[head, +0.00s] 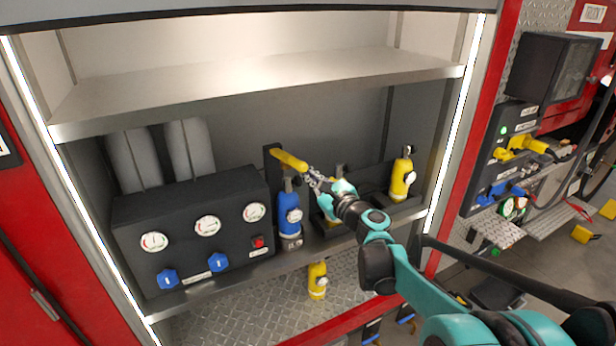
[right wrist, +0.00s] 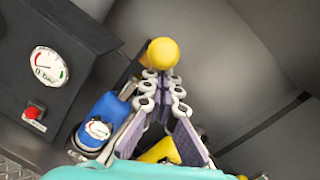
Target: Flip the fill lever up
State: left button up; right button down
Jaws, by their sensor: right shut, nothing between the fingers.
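The fill lever (head: 289,159) has a yellow handle on a dark upright bracket behind the blue cylinder. The handle points out and slightly down to the right in the head view. In the right wrist view its rounded yellow end (right wrist: 163,53) faces the camera just beyond my fingertips. My right gripper (head: 314,174) is shut and empty, close to the handle's end; it also shows in the right wrist view (right wrist: 162,82). I cannot tell whether the fingers touch the handle. My left gripper is not in view.
A blue cylinder (head: 289,215) stands below the lever, with a gauge panel (head: 187,247) to its left. A yellow cylinder (head: 402,178) stands at the right, and another yellow one (head: 317,281) is below. A metal shelf (head: 264,82) spans above.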

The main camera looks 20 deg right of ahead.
jog(key=w+r+g+p, duration=0.5)
jog(key=w+r+p, duration=0.2)
jog(key=r+p, duration=0.6)
jog(key=shift+w+a+r+m+g+h+p, duration=0.2)
jog(key=shift+r+m+g+h+p, duration=0.1)
jog(key=shift+p, duration=0.55)
jog(key=shift+s, duration=0.1)
